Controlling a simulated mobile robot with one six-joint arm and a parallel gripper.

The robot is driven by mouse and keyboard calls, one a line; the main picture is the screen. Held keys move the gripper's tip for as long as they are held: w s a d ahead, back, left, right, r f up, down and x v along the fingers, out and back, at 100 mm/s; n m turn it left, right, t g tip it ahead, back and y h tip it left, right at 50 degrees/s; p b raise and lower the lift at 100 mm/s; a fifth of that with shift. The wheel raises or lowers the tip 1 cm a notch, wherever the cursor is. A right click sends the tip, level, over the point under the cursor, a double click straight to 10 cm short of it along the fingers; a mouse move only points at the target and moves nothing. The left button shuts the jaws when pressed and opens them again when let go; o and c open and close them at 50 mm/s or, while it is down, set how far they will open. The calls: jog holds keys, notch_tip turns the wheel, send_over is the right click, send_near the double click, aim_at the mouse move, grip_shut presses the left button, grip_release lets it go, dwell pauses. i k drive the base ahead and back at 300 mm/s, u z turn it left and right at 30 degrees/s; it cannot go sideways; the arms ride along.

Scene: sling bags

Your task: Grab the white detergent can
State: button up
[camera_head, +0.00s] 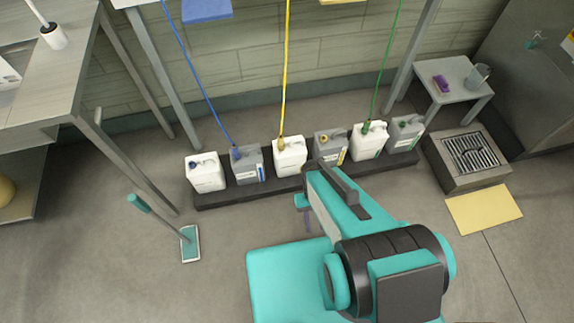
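Three white cans stand upright on a low dark plinth, alternating with grey ones. The left white can (205,173) has no hose on it. The middle white can (290,157) has a yellow hose at its cap, and the right white can (368,142) has a green hose. The frame does not show which of them holds detergent. My arm reaches up from the bottom right towards the front of the plinth. My gripper (304,212) seems to hang at the arm's end, in front of the middle can and apart from it. Its fingers are too small and hidden to read.
Grey cans (247,166) stand between the white ones on the dark plinth (240,196). A mop (190,243) and a metal-legged table (55,85) are at left. A small side table (455,76), a floor drain (468,152) and a yellow mat (484,208) are at right.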

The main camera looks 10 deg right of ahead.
aim_at(206, 171)
jog(key=z, duration=0.2)
jog(key=k, duration=0.95)
jog(key=u, duration=0.75)
